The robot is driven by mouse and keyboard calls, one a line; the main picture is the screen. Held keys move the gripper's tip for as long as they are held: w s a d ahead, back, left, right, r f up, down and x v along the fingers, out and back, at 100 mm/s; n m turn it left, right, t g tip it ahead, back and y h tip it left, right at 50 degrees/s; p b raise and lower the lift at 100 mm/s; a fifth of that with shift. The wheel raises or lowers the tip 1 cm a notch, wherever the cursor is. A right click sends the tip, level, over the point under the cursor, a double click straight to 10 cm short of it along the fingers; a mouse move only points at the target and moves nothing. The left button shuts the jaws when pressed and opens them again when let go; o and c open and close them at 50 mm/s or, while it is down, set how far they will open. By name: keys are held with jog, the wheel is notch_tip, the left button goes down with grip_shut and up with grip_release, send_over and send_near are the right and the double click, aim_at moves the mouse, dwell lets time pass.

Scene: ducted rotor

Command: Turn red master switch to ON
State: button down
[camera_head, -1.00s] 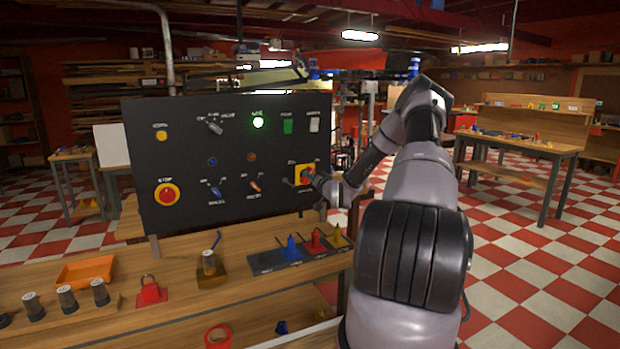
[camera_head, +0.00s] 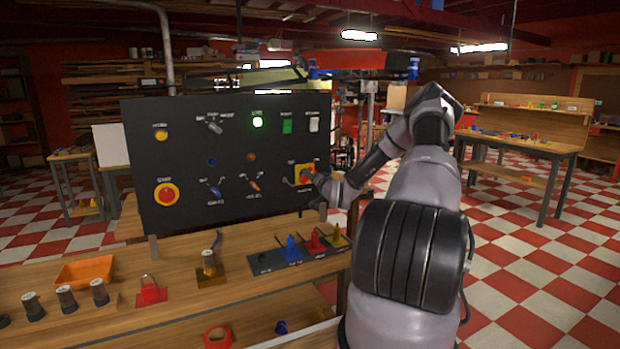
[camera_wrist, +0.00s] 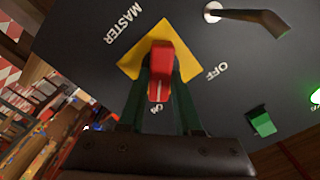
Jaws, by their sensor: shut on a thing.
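The red master switch handle (camera_wrist: 160,72) sits on a yellow plate (camera_wrist: 186,62) on the dark control panel. In the wrist view the handle points down the picture toward the ON label, and the OFF label is to its right. My gripper (camera_wrist: 160,90) is shut on the red handle, with a green finger on each side of it. In the head view the yellow plate (camera_head: 298,170) is at the panel's lower right. There my gripper (camera_head: 313,178) reaches it from the right and hides part of it.
A bent lever (camera_wrist: 250,18) is near the master switch.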

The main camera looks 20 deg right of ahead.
jog(key=c, duration=0.6)
grip_release()
jog(key=s, duration=1)
jog(key=shift+s+d, duration=0.2)
jog(key=shift+s, duration=0.2)
